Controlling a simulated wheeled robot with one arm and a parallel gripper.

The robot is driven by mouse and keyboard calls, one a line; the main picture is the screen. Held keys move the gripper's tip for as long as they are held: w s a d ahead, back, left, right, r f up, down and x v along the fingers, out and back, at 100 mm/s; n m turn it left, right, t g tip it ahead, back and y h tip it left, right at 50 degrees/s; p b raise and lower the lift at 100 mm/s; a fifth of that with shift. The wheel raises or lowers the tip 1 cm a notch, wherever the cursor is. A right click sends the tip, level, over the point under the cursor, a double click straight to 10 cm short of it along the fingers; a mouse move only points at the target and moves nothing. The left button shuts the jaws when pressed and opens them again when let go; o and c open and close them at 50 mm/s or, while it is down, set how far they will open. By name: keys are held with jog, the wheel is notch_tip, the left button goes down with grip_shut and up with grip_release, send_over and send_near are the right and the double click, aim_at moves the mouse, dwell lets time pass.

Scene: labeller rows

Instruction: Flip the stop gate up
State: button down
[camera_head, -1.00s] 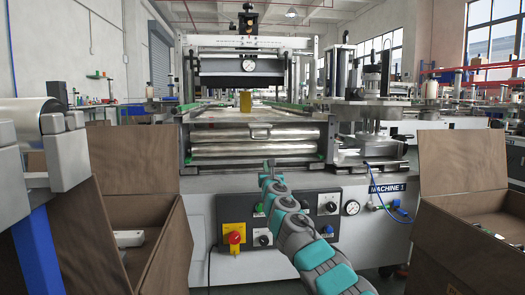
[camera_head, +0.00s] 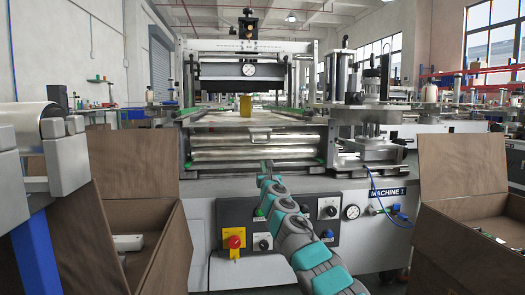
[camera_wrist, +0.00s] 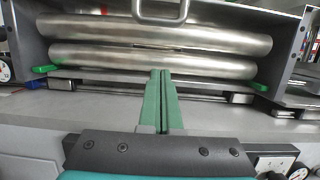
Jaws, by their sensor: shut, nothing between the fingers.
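The machine front has shiny metal rollers (camera_head: 250,156), one above the other, under a flat metal bed with a small handle (camera_head: 260,137) at its front edge. The rollers (camera_wrist: 155,62) and the handle (camera_wrist: 160,10) also show in the wrist view. I cannot tell for sure which part is the stop gate. My gripper (camera_head: 267,165) is in front of the rollers near the ledge. In the wrist view my gripper's green fingers (camera_wrist: 162,75) are together and empty, pointing at the lower roller. Whether they touch it cannot be told.
Green tabs (camera_wrist: 45,68) sit beside the roller ends. A control box (camera_head: 285,222) with a red knob (camera_head: 235,242) is below the ledge. Open brown boxes stand at left (camera_head: 150,210) and right (camera_head: 465,215). A yellow block (camera_head: 245,106) stands on the bed.

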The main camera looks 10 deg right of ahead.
jog(key=w+r+p, duration=0.4)
jog(key=w+r, duration=0.1)
jog(key=shift+w, duration=0.2)
dwell(1.6)
jog(key=shift+r, duration=0.2)
jog(key=shift+s+r+g+p, duration=0.15)
jog(key=shift+g+p, duration=0.15)
jog(key=shift+p, duration=0.6)
